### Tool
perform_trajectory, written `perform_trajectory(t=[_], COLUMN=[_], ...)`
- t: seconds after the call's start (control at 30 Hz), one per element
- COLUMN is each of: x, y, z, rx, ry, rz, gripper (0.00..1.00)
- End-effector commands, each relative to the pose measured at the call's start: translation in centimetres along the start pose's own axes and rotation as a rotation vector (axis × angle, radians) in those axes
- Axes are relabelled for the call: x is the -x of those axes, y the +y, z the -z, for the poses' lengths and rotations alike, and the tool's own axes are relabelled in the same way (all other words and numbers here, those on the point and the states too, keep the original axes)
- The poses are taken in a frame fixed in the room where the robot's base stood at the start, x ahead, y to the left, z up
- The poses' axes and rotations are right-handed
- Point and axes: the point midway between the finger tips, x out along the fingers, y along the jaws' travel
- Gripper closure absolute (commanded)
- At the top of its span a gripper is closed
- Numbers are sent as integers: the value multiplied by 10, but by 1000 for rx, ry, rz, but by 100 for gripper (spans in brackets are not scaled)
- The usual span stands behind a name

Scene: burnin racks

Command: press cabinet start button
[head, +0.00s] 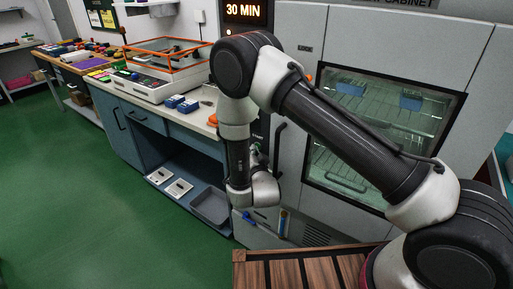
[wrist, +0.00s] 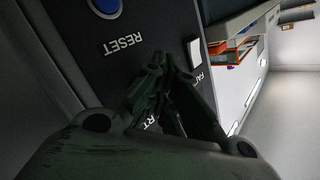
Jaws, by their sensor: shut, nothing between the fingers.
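The cabinet's dark control panel (wrist: 135,28) fills the upper left of the wrist view, its labels upside down. A blue round button (wrist: 105,6) sits near a RESET label. The end of a label, "RT" (wrist: 150,124), shows beside my fingers. The start button itself is not visible. My gripper (wrist: 163,66) is shut and empty, its dark fingertips over the panel; I cannot tell whether they touch it. In the head view the grey cabinet (head: 290,170) carries a lit "30 MIN" display (head: 243,11). My wrist hides most of the panel there.
A white square (wrist: 194,52) beside a partly covered label is close to my fingers. The cabinet's glass door (head: 440,110) shows racks inside. A blue bench (head: 140,130) with an orange-framed fixture (head: 165,60) stands left. A wooden slatted top (head: 300,268) is below my arm. Green floor is open at left.

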Motion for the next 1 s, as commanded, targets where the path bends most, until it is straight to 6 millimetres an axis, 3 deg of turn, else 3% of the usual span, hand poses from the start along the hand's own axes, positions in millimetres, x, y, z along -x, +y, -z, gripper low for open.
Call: perform_trajectory(t=[0.47,1.0], x=[-2,12], y=[4,-4], z=[4,-5], rx=[0,0], ry=[6,4], rz=[-7,-5], gripper=[100,100])
